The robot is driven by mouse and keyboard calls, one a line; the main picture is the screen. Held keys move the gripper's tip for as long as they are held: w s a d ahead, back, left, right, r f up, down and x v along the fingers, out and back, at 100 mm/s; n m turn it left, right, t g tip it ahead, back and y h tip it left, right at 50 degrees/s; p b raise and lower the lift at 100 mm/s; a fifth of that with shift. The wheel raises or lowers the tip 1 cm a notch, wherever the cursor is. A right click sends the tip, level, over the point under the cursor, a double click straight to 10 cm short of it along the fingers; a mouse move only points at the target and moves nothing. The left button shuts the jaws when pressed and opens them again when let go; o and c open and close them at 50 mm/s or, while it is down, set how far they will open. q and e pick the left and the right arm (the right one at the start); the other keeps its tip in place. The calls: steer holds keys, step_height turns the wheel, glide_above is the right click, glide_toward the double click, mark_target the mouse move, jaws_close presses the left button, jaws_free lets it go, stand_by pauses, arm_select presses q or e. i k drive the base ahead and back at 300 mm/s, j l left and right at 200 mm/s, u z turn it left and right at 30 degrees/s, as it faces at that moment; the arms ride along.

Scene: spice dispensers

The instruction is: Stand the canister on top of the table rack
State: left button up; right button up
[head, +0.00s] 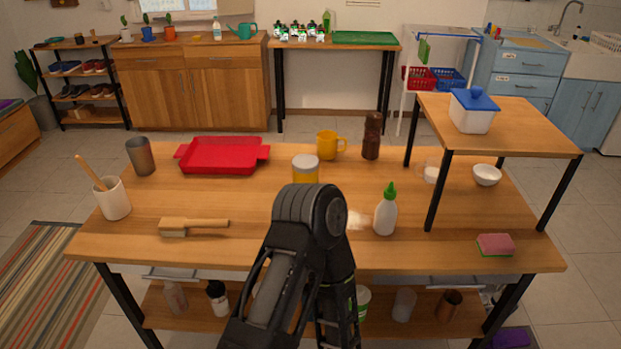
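The table rack (520,128) is a raised wooden shelf on black legs at the right of the table. A white lidded box (472,117) with a blue lid stands on its left part. A yellow jar with a pale lid (305,168), likely the canister, stands upright on the table left of the rack, its base partly hidden behind my black arm. That arm rises from the bottom centre, bends at a round joint and goes down again. No fingertips show, so neither gripper can be seen.
A yellow mug (331,145), brown mill (372,136), red tray (222,156) and green-capped bottle (386,210) stand around the jar. A white bowl (487,175) sits under the rack and a sponge (495,245) in front. The rack top is bare right of the box.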

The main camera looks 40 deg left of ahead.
mark_target(538, 135)
steer(key=i+l, duration=0.15)
steer(key=l, duration=0.2)
steer(key=i+l, duration=0.15)
steer(key=l, duration=0.15)
steer(key=i+l, duration=0.15)
steer(key=l, duration=0.2)
steer(key=i+l, duration=0.15)
steer(key=l, duration=0.2)
steer(key=i+l, duration=0.15)
steer(key=l, duration=0.15)
steer(key=u, duration=0.7)
